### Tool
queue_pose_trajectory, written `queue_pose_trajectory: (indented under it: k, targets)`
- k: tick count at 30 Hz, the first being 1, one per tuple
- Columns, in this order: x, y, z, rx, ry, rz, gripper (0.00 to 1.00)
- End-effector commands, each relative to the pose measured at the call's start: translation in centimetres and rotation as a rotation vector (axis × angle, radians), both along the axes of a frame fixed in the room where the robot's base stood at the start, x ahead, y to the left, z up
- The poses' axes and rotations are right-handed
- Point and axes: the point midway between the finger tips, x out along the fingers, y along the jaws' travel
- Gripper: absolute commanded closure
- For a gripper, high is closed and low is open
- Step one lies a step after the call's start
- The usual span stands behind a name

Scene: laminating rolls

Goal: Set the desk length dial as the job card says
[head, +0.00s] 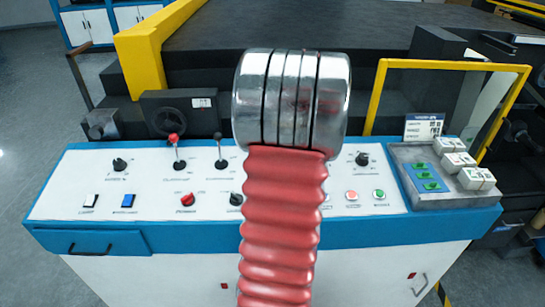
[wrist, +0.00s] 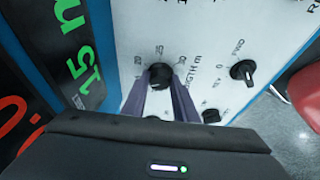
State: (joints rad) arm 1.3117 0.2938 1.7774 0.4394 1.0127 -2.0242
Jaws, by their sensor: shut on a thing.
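The length dial (wrist: 160,74) is a dark round knob on the white panel in the wrist view, beside the print "LENGTH m", with marks around it that look like 20, 25 and 30. My gripper (wrist: 160,82) is shut on this dial, one grey-purple finger on each side. The dial's pointer cannot be made out. In the head view my red arm and silver wrist hide the gripper and the middle of the desk. A small white card (head: 423,127) stands at the desk's right end; its print is too small to read.
A black FWD/REV knob (wrist: 243,71) sits right of the dial, and another dark knob (wrist: 211,116) lies below. A black display (wrist: 75,50) shows green "15 m". A grey tray (head: 450,197) holds green pieces and white blocks at the desk's right.

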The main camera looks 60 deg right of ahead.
Motion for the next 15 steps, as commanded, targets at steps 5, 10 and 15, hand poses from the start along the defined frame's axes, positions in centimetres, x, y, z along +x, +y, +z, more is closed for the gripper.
queue_pose_trajectory:
  k: [5,10,15]
  targets:
    - [-0.32,0.3,-0.52,0.01,0.012,0.016,0.96]
    - [-0.31,0.31,-0.52,0.011,0.011,0.016,0.96]
    - [-0.3,0.31,-0.51,0.011,0.011,0.015,0.69]
